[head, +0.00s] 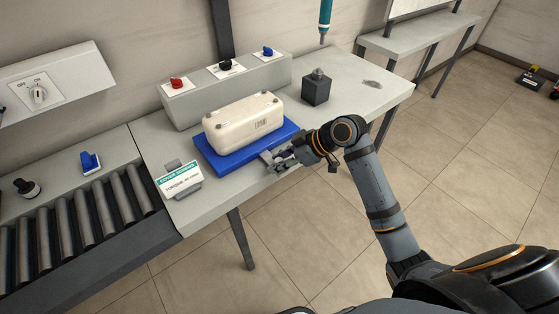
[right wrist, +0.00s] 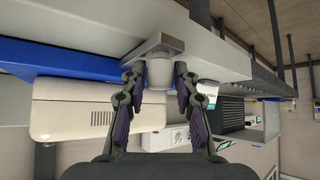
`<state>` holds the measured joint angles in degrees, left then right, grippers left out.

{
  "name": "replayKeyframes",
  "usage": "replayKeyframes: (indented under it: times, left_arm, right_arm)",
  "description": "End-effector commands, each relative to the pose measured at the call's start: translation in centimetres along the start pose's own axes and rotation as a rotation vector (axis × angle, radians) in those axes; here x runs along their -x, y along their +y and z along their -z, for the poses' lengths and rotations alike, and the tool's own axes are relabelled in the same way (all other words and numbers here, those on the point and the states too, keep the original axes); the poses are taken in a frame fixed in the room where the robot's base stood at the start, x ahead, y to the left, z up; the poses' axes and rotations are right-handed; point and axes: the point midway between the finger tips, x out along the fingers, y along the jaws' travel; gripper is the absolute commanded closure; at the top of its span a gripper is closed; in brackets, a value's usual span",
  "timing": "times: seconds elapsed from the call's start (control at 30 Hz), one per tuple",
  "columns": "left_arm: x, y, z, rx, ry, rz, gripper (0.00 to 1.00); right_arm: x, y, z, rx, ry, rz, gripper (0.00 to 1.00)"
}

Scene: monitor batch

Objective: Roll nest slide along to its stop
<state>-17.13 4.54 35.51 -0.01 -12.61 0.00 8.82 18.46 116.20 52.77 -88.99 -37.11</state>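The cream monitor (head: 243,122) lies on the blue nest slide (head: 215,163) on the grey bench. In the right wrist view the monitor's vented side (right wrist: 80,118) and the blue edge of the slide (right wrist: 65,64) show at left. My right gripper (head: 277,158) is at the slide's front right corner. In the right wrist view, its two fingers (right wrist: 159,80) stand either side of a pale round knob (right wrist: 159,73) under a grey bracket (right wrist: 155,47). Narrow gaps seem to show beside the knob. My left gripper is in neither view.
A torque card (head: 180,180) stands left of the slide. A dark block (head: 316,90) stands at right. A console (head: 200,99) with three switches runs behind. A teal driver (head: 325,20) hangs above. A roller conveyor (head: 85,220) is at left. The bench's right end is mostly clear.

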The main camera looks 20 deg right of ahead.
Motion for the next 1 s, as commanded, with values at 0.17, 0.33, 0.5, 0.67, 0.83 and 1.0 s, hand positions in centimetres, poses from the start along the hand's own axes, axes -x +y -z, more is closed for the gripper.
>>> replayKeyframes:
  times: [0.17, 0.33, 0.5, 0.67, 0.83, 1.0]
  left_arm:
    - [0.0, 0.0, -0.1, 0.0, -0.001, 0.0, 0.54]
    - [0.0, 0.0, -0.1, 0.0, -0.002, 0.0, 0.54]
    - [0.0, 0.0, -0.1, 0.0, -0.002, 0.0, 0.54]
    - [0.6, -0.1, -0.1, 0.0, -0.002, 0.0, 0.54]
    - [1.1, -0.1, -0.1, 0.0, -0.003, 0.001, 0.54]
    - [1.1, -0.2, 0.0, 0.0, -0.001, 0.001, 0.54]
  right_arm:
    - [0.0, 0.0, 0.0, 0.0, 0.0, 0.0, 0.99]
    - [0.0, 0.0, 0.0, 0.0, 0.0, 0.0, 1.0]
    - [-0.1, 0.1, 0.1, -0.001, 0.001, 0.0, 1.0]
    - [-1.4, 1.7, 1.8, -0.004, 0.006, -0.001, 1.0]
    - [-3.1, 3.4, 3.4, -0.003, 0.002, -0.001, 1.0]
    - [-3.7, 3.9, 3.8, 0.001, 0.001, -0.003, 1.0]
